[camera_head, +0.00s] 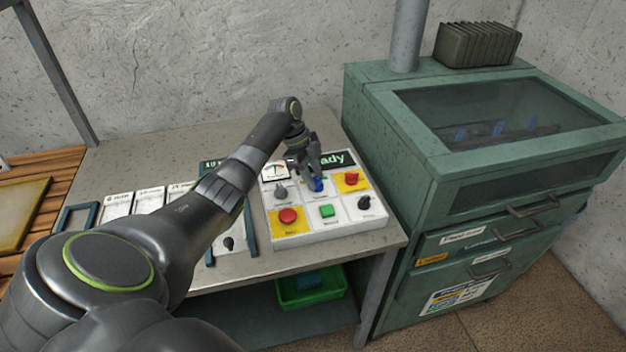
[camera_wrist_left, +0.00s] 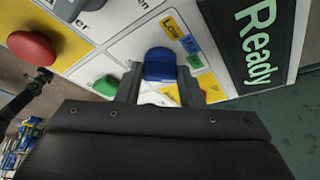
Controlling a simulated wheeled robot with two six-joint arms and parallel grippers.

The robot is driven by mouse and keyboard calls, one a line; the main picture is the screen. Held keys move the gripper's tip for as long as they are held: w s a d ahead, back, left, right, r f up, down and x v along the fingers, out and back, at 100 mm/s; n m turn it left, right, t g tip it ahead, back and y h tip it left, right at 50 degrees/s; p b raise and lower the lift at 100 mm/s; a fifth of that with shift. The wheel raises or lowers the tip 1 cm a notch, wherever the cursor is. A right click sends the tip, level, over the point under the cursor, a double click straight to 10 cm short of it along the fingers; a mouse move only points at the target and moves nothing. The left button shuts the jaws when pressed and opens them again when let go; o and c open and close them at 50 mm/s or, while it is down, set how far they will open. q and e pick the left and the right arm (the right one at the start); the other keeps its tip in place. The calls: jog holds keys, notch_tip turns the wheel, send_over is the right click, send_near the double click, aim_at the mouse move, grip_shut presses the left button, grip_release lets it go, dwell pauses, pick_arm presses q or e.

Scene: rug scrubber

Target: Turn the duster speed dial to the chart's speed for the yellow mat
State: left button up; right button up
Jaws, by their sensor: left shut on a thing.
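The blue dial (camera_head: 317,184) sits on the white control panel (camera_head: 297,240) on the table. My left gripper (camera_head: 303,168) is over the panel with its fingers around it. In the left wrist view the blue dial (camera_wrist_left: 160,63) is between the two fingers, which are shut on it. Yellow, blue and green labels (camera_wrist_left: 184,42) lie beside it; their words are too small to read surely. The yellow mat (camera_head: 22,212) lies on wooden slats at the far left. A printed sheet (camera_head: 457,293) on the green cabinet is not legible. My right gripper is not in view.
The panel also has a red button (camera_head: 288,216), a green button (camera_head: 326,211), another red control (camera_head: 351,178) and black knobs (camera_head: 364,202). A display (camera_head: 338,159) reads "Ready". The green cabinet (camera_head: 400,180) stands close to the right. Several white cards (camera_head: 150,200) lie left of the panel.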

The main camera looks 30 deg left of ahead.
pick_arm(q)
jog(key=shift+r, duration=0.1)
dwell(0.4)
jog(key=o, duration=1)
jog(key=shift+v, duration=8.65)
jog(key=shift+w+d+b, duration=0.1)
jog(key=shift+w+b, duration=0.05)
jog(key=shift+b, duration=0.15)
